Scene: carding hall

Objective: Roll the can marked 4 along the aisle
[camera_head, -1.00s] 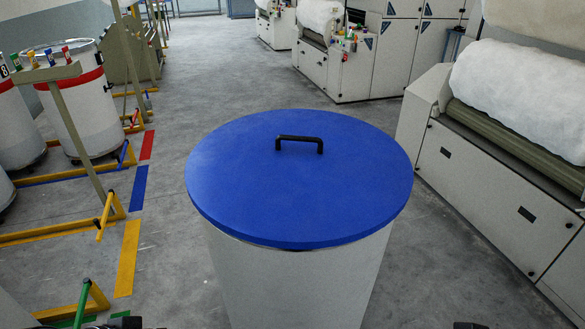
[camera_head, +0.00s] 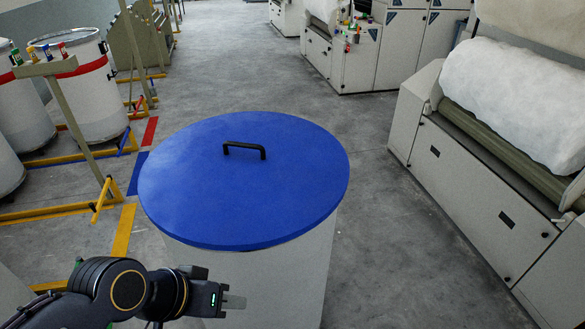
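A large pale round can (camera_head: 280,275) stands upright in the middle foreground. It has a flat blue lid (camera_head: 240,205) with a black handle (camera_head: 244,150) on top. No number shows on the side facing me. My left gripper (camera_head: 234,302) is low in the picture, in front of the can's near wall and below the lid's rim. My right gripper is out of view.
Cans with red bands (camera_head: 88,85) stand at the left behind yellow floor rails (camera_head: 50,213). A post with coloured parts (camera_head: 75,120) stands there too. A carding machine (camera_head: 450,185) with a white roll (camera_head: 515,95) lines the right. Grey aisle floor (camera_head: 250,60) is clear beyond the can.

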